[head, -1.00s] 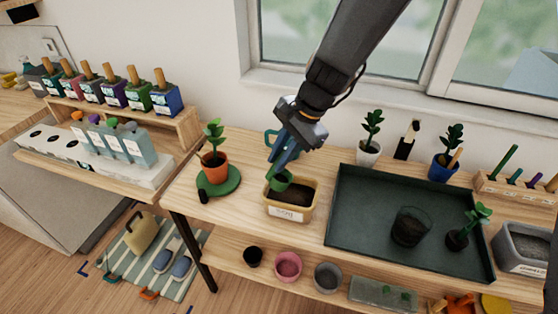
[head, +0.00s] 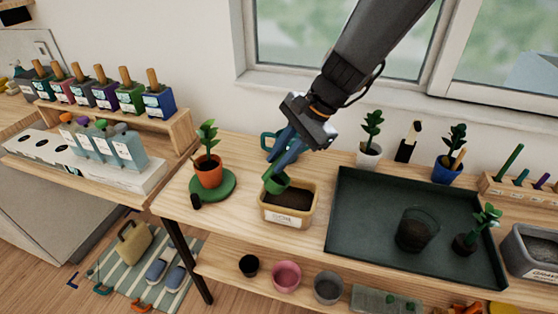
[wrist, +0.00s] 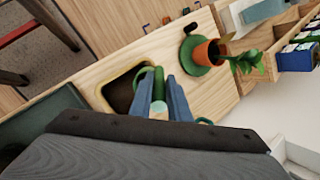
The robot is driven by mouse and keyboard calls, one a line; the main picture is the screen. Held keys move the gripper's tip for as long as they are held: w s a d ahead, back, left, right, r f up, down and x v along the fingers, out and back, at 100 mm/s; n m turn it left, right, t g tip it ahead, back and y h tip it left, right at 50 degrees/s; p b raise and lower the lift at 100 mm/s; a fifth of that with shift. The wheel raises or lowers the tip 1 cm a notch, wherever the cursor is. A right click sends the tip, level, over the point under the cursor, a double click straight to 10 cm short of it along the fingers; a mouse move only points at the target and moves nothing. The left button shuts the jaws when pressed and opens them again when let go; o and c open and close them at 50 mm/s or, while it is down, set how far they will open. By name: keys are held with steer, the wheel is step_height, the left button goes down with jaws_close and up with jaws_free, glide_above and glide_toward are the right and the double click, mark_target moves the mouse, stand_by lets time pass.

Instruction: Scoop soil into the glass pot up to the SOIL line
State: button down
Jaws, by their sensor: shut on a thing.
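My gripper (head: 283,160) is shut on a green scoop (head: 276,182), its blue fingers pointing down. The scoop is over the back left edge of the tan soil bin (head: 290,219), which holds dark soil. I cannot tell whether soil is in the scoop. In the wrist view the scoop (wrist: 158,84) shows between the fingers (wrist: 160,98), beside the bin's dark opening (wrist: 121,90). The glass pot (head: 416,229) stands in the dark green tray to the right, with dark soil in its lower part. I cannot make out its SOIL line.
The tray (head: 362,235) also holds a small dark-rooted plant (head: 485,225). An orange potted plant (head: 208,171) stands on a green saucer left of the bin. A teal handled vessel (head: 268,144) is behind my gripper. A gravel bin (head: 533,250) is at the right.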

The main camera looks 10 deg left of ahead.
steer(key=shift+w+d+g+y+b, duration=0.3)
steer(key=shift+d+y+b, duration=0.45)
steer(key=shift+b, duration=1.75)
steer(key=shift+w+d+f+y+b, duration=0.2)
steer(key=shift+d+y+b, duration=0.35)
steer(key=shift+y+b, duration=0.65)
steer(key=shift+w+d+f+m+g+y+b, duration=0.1)
steer(key=shift+w+d+f+g+y+b, duration=0.2)
steer(key=shift+d+y+b, duration=0.65)
steer(key=shift+w+d+f+m+g+y+b, duration=0.1)
steer(key=shift+d+f+g+y+b, duration=0.4)
steer(key=shift+b, duration=0.7)
steer(key=shift+w+d+f+m+g+y+b, duration=0.15)
steer(key=shift+d+y+b, duration=0.3)
steer(key=shift+y+b, duration=0.55)
step_height(320, 180, up, 5)
steer(key=p, duration=0.4)
